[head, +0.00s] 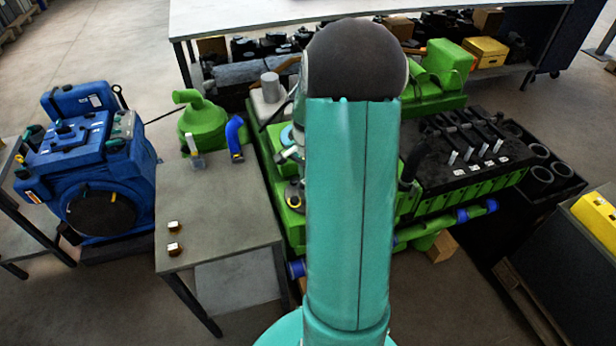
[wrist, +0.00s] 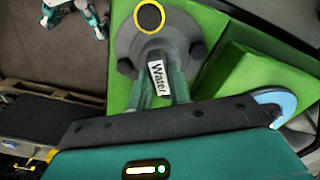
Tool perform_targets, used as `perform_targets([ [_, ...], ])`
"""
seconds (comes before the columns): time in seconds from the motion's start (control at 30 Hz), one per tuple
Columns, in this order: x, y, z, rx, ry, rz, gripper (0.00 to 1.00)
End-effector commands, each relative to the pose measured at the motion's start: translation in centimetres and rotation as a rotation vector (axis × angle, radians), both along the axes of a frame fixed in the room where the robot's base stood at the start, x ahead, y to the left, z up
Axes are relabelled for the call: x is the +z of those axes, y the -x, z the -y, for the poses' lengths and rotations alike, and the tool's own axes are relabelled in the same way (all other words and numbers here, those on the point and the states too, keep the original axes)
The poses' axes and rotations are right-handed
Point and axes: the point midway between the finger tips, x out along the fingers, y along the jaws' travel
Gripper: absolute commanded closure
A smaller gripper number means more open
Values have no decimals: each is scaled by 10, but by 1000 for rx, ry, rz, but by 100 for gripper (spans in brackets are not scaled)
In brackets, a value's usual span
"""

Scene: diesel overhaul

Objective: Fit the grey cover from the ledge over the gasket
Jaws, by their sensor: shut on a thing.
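The grey cover (wrist: 128,45) is a flanged piece with two dark bolt heads, a yellow-ringed round opening and a white "Water" label. In the wrist view it is at the top middle, over a green surface. It also shows in the head view (head: 294,197), left of my arm. My gripper (wrist: 164,84) is shut on the cover's near part, around the label. I cannot tell whether the cover touches the green surface. A light blue ring (wrist: 277,101), which looks like the gasket, is at the right, partly hidden by my gripper body. It also shows in the head view (head: 288,134).
The green engine (head: 266,165) lies around my arm, which hides its middle. A grey side table (head: 210,220) with small brass parts and a blue elbow pipe (head: 235,137) stands left. A black panel with levers (head: 455,150) is right. A long bench (head: 250,20) is behind.

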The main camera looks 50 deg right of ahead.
Motion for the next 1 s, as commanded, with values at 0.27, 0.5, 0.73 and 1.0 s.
perform_targets([
  [0.27,11,-1,1,1,4,3,100],
  [0.5,16,-1,1,1,3,2,100],
  [0.73,25,-1,1,0,4,4,100],
  [1.0,45,-1,1,0,3,3,100],
])
